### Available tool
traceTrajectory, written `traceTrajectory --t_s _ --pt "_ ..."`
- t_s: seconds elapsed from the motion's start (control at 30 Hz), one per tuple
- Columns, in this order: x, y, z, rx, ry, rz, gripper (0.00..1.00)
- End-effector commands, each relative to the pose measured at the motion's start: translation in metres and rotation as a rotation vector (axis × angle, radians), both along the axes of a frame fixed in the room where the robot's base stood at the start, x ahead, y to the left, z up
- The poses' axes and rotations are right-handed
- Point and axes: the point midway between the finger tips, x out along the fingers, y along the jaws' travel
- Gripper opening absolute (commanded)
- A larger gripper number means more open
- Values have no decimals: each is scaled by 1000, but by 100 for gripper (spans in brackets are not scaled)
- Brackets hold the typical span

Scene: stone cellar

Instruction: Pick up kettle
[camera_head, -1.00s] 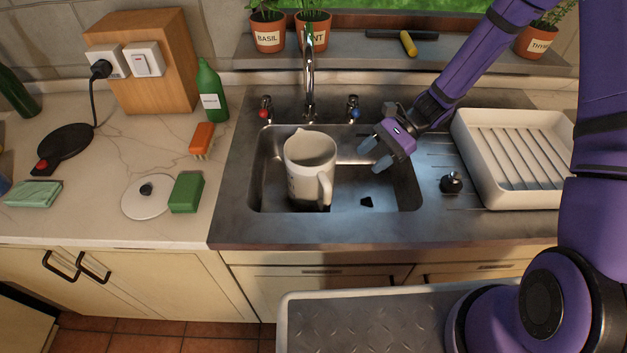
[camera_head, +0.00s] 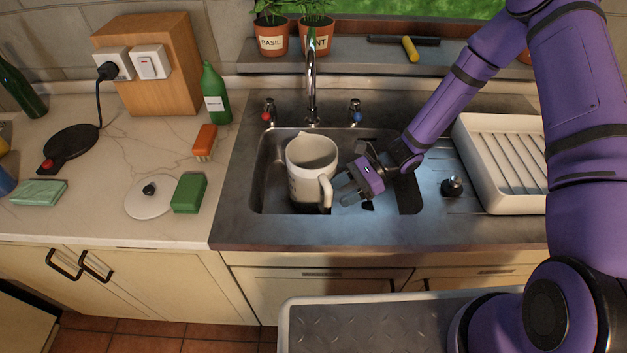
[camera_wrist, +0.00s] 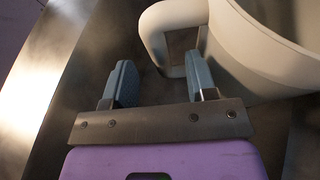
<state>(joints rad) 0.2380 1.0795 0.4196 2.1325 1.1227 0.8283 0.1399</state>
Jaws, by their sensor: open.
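The kettle (camera_head: 308,171) is a cream, open-topped jug with a spout, standing upright in the steel sink (camera_head: 270,205). Its handle is on the front right, facing my gripper. My gripper (camera_head: 344,190) is open and sits low in the sink, just right of the handle. In the wrist view, my gripper (camera_wrist: 160,80) has its two grey fingers apart. The kettle (camera_wrist: 265,55) fills the upper right there, with its handle loop just beyond the fingertips. The right finger overlaps the handle's edge; I cannot tell whether it touches. A round white lid (camera_head: 150,203) with a black knob lies on the left counter.
The tap (camera_head: 311,85) rises behind the kettle. A white drying rack (camera_head: 500,165) and a black stopper (camera_head: 452,187) are right of the basin. A green sponge (camera_head: 189,193), an orange brush (camera_head: 205,142) and a green bottle (camera_head: 215,93) stand left of it. The black power base (camera_head: 68,148) is farther left.

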Motion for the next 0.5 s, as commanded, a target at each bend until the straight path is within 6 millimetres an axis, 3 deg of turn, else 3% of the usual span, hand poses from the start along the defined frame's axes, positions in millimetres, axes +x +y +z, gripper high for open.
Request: traceTrajectory --t_s 0.3,0.5 --pt "-16 34 -18 1 2 3 52" --pt "-17 39 -21 0 0 1 52"
